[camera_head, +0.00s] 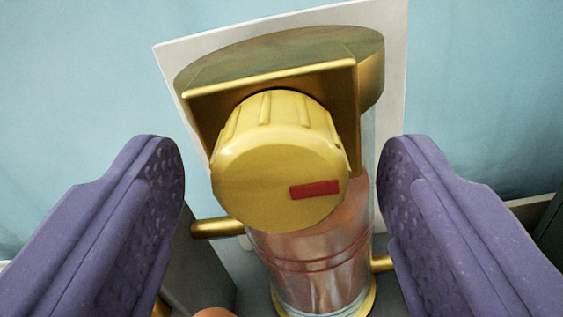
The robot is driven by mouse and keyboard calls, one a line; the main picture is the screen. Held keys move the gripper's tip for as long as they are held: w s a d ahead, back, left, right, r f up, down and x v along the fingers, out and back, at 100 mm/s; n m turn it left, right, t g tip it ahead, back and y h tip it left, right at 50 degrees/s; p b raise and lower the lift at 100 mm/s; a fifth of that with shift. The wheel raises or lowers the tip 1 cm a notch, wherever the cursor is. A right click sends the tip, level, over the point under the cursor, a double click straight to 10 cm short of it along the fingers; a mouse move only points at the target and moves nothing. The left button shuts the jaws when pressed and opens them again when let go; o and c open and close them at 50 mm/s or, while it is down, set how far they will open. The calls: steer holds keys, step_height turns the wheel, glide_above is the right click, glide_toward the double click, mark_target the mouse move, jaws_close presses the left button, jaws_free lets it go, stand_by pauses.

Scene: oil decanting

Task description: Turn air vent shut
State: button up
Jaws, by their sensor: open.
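A yellow ribbed knob (275,165), which appears to be the air vent, faces the camera near the middle of the view. A red mark (316,189) lies on the lower right of its face, running nearly level from the centre to the right edge. The knob sits in front of a brass bracket and cap (290,62) on top of a clear cylinder (315,265). My gripper (284,165) is open, with one purple finger on each side of the knob. Gaps show between the knob and both fingers in the picture.
A white panel (393,70) stands behind the cap. Brass stubs stick out at the left (217,228) and right of the cylinder. A grey block (205,265) stands low on the left, partly behind the left finger. The pale blue wall behind is plain.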

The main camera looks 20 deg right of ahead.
steer(key=c, duration=1.1)
steer(key=shift+o, duration=0.2)
steer(key=n+p, duration=0.3)
steer(key=n, duration=0.1)
steer(key=shift+r+p, duration=0.2)
steer(key=shift+p, duration=0.1)
steer(key=n+p, duration=0.3)
steer(key=n, duration=0.2)
steer(key=shift+p, duration=0.4)
steer(key=n+p, duration=0.3)
steer(key=n, duration=0.2)
steer(key=shift+n, duration=0.4)
steer(key=shift+f+n+p, duration=0.2)
steer(key=shift+n+p, duration=0.9)
steer(key=shift+n, duration=0.5)
